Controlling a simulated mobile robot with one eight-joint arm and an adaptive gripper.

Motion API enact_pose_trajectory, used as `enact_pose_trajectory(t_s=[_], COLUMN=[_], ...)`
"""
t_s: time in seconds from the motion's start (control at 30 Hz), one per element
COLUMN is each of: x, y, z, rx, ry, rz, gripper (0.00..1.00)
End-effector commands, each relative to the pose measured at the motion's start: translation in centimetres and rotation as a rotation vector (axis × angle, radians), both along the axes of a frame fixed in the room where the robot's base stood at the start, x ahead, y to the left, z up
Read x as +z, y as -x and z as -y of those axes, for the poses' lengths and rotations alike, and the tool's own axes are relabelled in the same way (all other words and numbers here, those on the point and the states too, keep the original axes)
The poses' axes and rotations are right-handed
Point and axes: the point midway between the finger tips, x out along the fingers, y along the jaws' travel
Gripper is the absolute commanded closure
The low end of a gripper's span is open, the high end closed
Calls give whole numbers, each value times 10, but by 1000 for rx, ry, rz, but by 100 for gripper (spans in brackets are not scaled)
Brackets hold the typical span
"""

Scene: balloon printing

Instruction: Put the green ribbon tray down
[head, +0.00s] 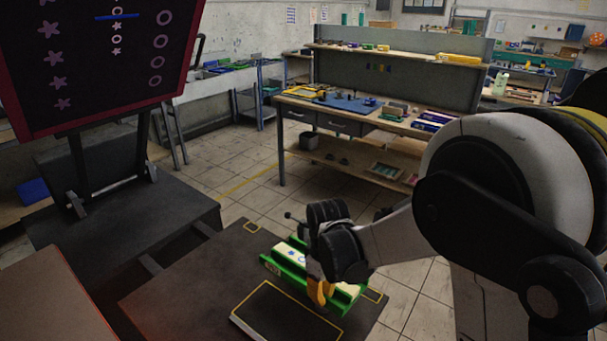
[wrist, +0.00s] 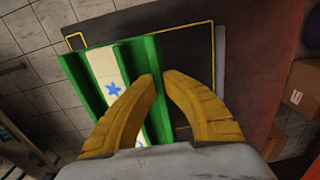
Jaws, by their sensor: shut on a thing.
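The green ribbon tray (head: 293,270) is a long green channel with a pale strip bearing a blue star. In the head view it is at the lower middle, over a dark tabletop (head: 190,290) with yellow outlines. It also shows in the wrist view (wrist: 138,58), at left of centre. My gripper (head: 320,293) has yellow fingers, one on each side of the tray's right wall, shut on it in the wrist view (wrist: 164,79). The fingers and wrist hide part of the tray. I cannot tell whether its underside touches the tabletop.
A yellow-outlined dark rectangle (head: 285,315) lies in front of the tray. A dark panel with stars and rings (head: 90,65) stands at the left. A workbench (head: 350,112) with parts is behind. Cardboard boxes (wrist: 297,95) show at the wrist view's right.

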Motion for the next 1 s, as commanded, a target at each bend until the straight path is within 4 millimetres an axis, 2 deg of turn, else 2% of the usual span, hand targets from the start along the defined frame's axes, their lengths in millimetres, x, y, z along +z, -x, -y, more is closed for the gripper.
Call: enact_pose_trajectory(t_s=[0.13, 0.3, 0.43, 0.6, 1.0], x=[-3, -5, -6, -5, -5], y=[1, 7, 14, 17, 16], z=[31, 86, 116, 128, 126], rx=[-190, -567, -789, -885, -876], ry=[1, 1, 0, 0, 1], rz=[1, 1, 0, 0, 1], gripper=[100, 100, 100, 100, 100])
